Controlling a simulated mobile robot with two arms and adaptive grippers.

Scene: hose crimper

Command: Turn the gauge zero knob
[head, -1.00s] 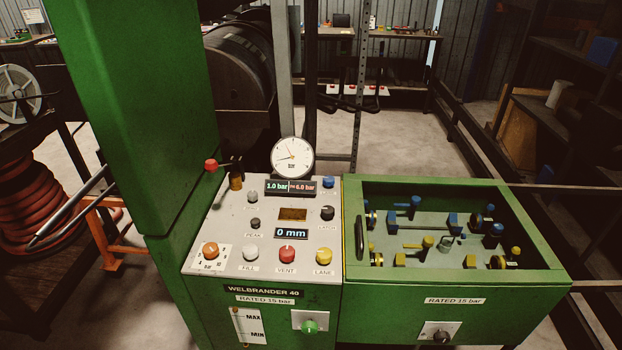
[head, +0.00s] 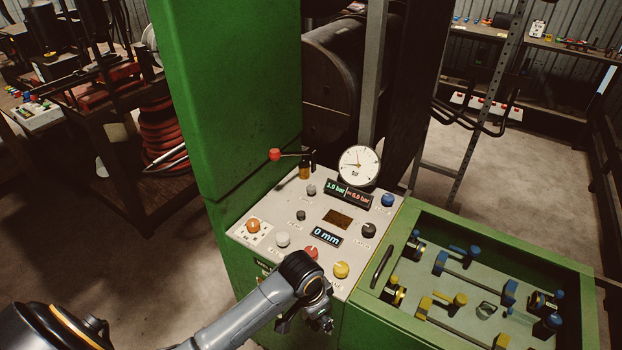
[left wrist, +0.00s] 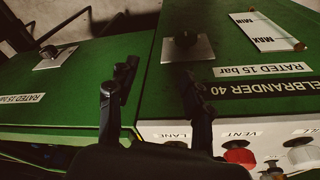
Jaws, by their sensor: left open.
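The grey control panel (head: 272,212) has a round white gauge (head: 359,165) at its back right. A small grey knob (head: 311,190) and a blue knob (head: 387,200) are near the gauge. Their labels are too small to read, so I cannot tell which is the gauge zero knob. My left gripper (head: 305,322) is open and empty in front of the panel's front edge, below the red vent button (head: 311,254). In the left wrist view, its two fingers (left wrist: 155,95) are apart before the green front face. My right gripper is not in view.
The panel also carries black knobs (head: 368,229), an orange knob (head: 253,225), a yellow button (head: 341,270) and a red-tipped lever (head: 275,154). A green column (head: 235,90) rises at the left. A green open box (head: 560,270) with blue and yellow fittings adjoins on the right.

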